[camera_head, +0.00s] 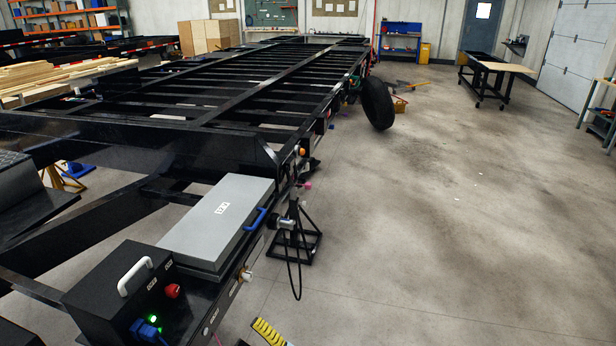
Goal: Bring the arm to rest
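My arm and gripper are not recognisable in this view, so the gripper's opening and anything in it cannot be seen. A black trailer frame (215,128) fills the left and middle of the view. At its near end lies a closed grey case (215,222) with a blue handle (254,220). In front of it is a black box (112,290) with a white handle, a red knob (172,291) and a lit green lamp.
A black stand (296,243) is beside the frame's near end. A dark wheel (377,103) stands at its right side. A yellow-and-black striped piece (267,331) shows at the bottom edge. A workbench (496,66) is at the far right. The concrete floor (450,210) on the right is mostly clear.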

